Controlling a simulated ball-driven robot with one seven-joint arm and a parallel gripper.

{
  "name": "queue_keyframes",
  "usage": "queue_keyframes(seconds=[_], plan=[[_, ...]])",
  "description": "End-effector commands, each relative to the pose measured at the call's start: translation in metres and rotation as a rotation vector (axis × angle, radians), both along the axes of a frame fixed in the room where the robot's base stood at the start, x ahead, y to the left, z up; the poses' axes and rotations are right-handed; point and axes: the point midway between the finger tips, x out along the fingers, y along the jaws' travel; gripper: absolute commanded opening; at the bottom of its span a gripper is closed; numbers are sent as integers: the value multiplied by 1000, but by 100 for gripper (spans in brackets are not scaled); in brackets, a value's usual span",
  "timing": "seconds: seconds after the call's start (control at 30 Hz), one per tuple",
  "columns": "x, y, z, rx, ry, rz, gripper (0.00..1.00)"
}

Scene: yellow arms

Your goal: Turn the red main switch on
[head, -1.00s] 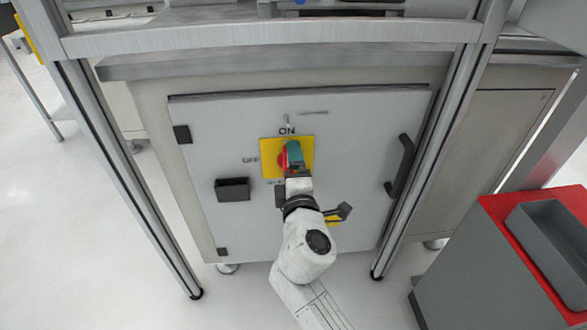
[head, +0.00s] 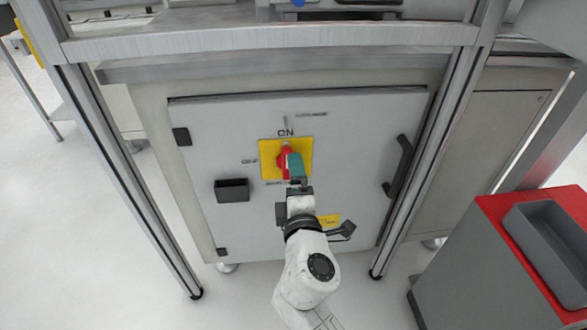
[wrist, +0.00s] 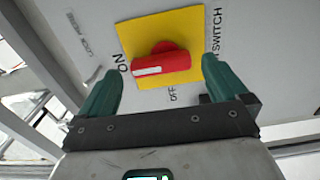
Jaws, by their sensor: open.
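The red main switch (head: 284,158) is a knob on a yellow plate (head: 267,147) on the grey cabinet door. In the wrist view the red knob (wrist: 168,63) has a white mark on one end, and that end points at the word ON. The word OFF is a quarter turn away. My gripper (head: 295,163) is open and empty, with its teal fingers in front of the plate. In the wrist view the fingers of the gripper (wrist: 160,70) stand wide on both sides of the knob, apart from it. The head view hides part of the knob behind a finger.
The cabinet door (head: 350,130) has a black handle (head: 398,167) at its right and a small black box (head: 232,190) at lower left. Metal frame posts (head: 130,185) stand on both sides. A grey cart with a red top (head: 495,208) stands at right.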

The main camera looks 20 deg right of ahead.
Motion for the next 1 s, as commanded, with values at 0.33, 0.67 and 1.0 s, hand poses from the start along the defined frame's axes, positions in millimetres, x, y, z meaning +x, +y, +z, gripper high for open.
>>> queue_keyframes(seconds=[0.33,0.67,1.0], plan=[[-55,17,0,3,2,-1,100],[-64,20,0,1,0,-3,100],[-64,20,0,1,1,-2,100]])
